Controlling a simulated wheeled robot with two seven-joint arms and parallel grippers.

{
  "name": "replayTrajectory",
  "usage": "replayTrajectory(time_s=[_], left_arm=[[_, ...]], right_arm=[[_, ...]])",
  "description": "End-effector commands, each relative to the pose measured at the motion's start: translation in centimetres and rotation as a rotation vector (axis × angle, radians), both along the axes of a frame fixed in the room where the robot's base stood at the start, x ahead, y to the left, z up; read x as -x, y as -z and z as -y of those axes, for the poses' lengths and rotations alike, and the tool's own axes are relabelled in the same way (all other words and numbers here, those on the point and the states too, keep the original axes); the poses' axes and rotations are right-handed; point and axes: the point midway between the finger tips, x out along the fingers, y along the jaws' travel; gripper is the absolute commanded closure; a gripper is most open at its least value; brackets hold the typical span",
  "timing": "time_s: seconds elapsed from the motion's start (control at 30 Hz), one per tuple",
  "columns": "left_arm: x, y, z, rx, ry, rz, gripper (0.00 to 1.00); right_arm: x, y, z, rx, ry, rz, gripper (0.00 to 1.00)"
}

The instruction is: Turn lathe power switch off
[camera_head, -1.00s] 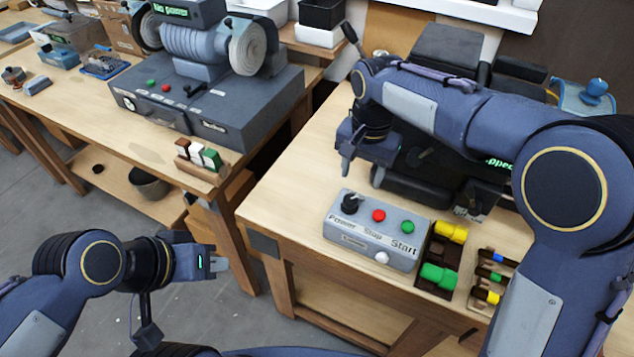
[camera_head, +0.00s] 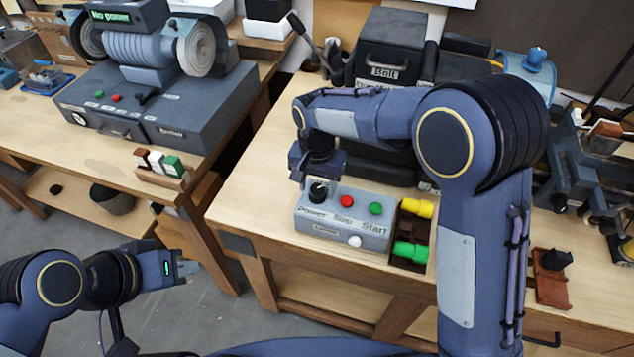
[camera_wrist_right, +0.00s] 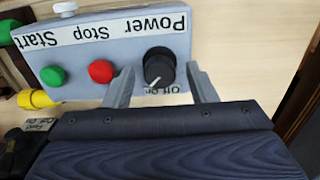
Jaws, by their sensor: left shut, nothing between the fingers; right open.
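The lathe control box (camera_head: 340,220) is grey, with "Power", "Stop" and "Start" labels, and sits near the front of the right-hand table. Its black power knob (camera_head: 318,190) is at the left end; in the right wrist view the knob (camera_wrist_right: 159,68) has a white pointer line aimed down toward the "Off On" marks. A red stop button (camera_head: 346,201) and green start button (camera_head: 376,208) sit beside it. My right gripper (camera_wrist_right: 160,82) is open, its fingers on either side of the knob, with visible gaps. My left gripper (camera_head: 188,268) is shut and empty, left of the table.
A tray (camera_head: 404,238) with yellow and green pieces stands right of the box. A second bench on the left carries a grey machine (camera_head: 150,100) reading "No power" and a small block holder (camera_head: 165,177). Bare tabletop (camera_head: 250,190) lies left of the box.

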Motion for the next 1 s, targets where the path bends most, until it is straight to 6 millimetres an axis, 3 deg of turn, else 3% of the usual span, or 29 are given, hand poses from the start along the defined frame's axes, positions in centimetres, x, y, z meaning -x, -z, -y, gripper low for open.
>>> replayTrajectory(time_s=[0.03,0.37,0.67,1.0], left_arm=[[0.00,0.00,0.00,0.000,0.000,0.000,1.00],[0.00,0.00,0.00,0.000,0.000,0.000,1.00],[0.00,0.06,0.00,0.000,0.000,0.000,1.00],[0.00,0.29,0.00,0.000,0.000,0.000,1.00]], right_arm=[[0.00,-0.02,0.01,0.000,0.000,0.000,0.52],[0.00,-0.05,0.00,0.000,0.000,0.000,0.93],[-0.02,-0.06,0.04,0.000,-0.042,0.000,0.93],[-0.02,-0.07,0.04,-0.001,-0.270,-0.001,0.93]])
